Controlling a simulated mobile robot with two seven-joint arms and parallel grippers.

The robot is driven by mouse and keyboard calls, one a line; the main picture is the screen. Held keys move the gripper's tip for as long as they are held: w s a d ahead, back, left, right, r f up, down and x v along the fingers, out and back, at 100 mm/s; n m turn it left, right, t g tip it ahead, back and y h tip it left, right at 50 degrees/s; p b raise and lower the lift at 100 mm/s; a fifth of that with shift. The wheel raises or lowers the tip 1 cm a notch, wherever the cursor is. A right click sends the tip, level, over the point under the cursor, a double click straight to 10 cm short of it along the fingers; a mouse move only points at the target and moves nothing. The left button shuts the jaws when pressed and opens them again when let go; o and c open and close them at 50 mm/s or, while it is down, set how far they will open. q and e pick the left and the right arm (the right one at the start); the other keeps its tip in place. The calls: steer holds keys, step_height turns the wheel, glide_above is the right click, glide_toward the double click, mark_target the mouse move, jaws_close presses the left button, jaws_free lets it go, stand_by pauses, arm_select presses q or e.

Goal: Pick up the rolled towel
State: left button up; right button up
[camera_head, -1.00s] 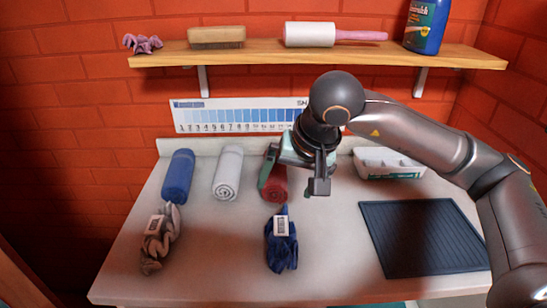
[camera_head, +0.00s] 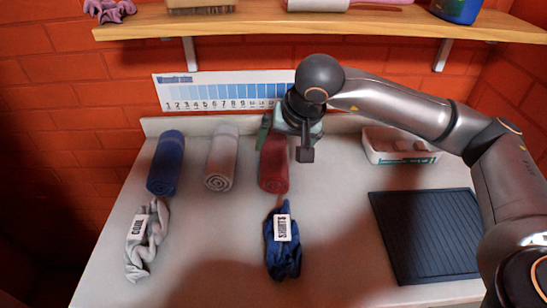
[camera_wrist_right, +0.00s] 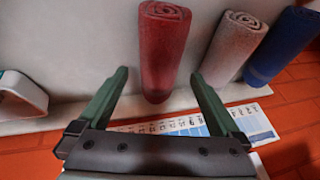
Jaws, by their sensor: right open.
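Three rolled towels lie side by side on the counter: a blue one (camera_head: 166,165), a light grey one (camera_head: 221,162) and a red one (camera_head: 273,168). My right gripper (camera_head: 285,146) is open over the back part of the red towel. In the right wrist view, its two green fingers stand apart (camera_wrist_right: 159,76), with the red towel (camera_wrist_right: 162,40) showing between and beyond them. The grey (camera_wrist_right: 236,45) and blue (camera_wrist_right: 285,45) towels lie to the right there. I cannot tell whether the fingers touch the red towel. My left gripper is not in view.
A grey cloth (camera_head: 147,243) and a dark blue cloth (camera_head: 283,248), both labelled, lie in front of the towels. A dark ribbed mat (camera_head: 425,235) and a white container (camera_head: 400,150) are at the right. A wooden shelf (camera_head: 260,28) hangs above.

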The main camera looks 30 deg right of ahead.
mark_target(277, 152)
steer(key=shift+x, duration=2.75)
steer(key=shift+w, duration=0.1)
steer(key=c, duration=1.1)
steer(key=shift+c, duration=0.3)
steer(key=shift+r, duration=0.2)
